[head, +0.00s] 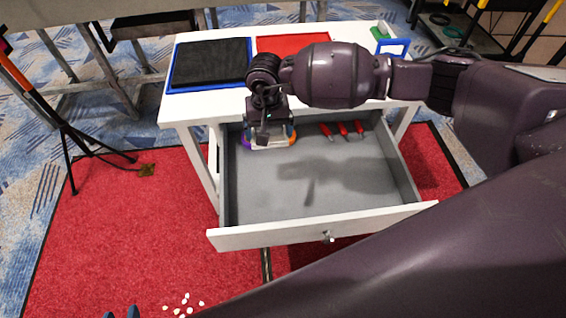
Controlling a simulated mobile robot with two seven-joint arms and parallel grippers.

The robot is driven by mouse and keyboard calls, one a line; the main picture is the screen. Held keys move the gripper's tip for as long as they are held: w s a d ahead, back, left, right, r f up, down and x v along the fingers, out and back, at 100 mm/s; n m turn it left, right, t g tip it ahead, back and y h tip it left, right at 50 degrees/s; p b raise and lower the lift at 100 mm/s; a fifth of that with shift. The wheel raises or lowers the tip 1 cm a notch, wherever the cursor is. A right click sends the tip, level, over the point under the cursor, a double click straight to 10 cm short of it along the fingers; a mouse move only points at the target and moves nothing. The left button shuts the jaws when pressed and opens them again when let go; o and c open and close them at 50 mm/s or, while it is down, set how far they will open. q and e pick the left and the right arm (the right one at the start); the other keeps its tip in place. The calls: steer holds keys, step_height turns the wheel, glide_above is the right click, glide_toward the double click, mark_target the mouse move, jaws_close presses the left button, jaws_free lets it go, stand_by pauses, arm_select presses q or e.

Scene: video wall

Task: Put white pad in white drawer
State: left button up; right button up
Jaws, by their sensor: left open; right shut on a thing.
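The white drawer (285,231) is pulled open from the white table, with a grey interior and a small knob on its front. My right gripper (265,130) is over the back left of the drawer, shut on the white pad (268,145). The pad has purple, orange and blue at its ends and shows below the fingers, partly hidden by them. I cannot tell whether it touches the drawer floor.
Several red-handled tools (343,129) lie at the drawer's back right. On the table are a black pad on a blue-edged tray (206,87), a red mat (290,44) and a blue frame (393,47). The drawer's middle is free. White bits (183,304) lie on the red carpet.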

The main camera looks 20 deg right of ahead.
mark_target(270, 142)
step_height(270, 142, down, 12)
steer(key=shift+f+b, duration=0.1)
steer(key=shift+b, duration=0.8)
steer(key=shift+f+b, duration=0.45)
steer(key=shift+f, duration=1.95)
steer(key=o, duration=0.5)
steer(key=shift+r+p, duration=1.1)
steer(key=shift+r, duration=5)
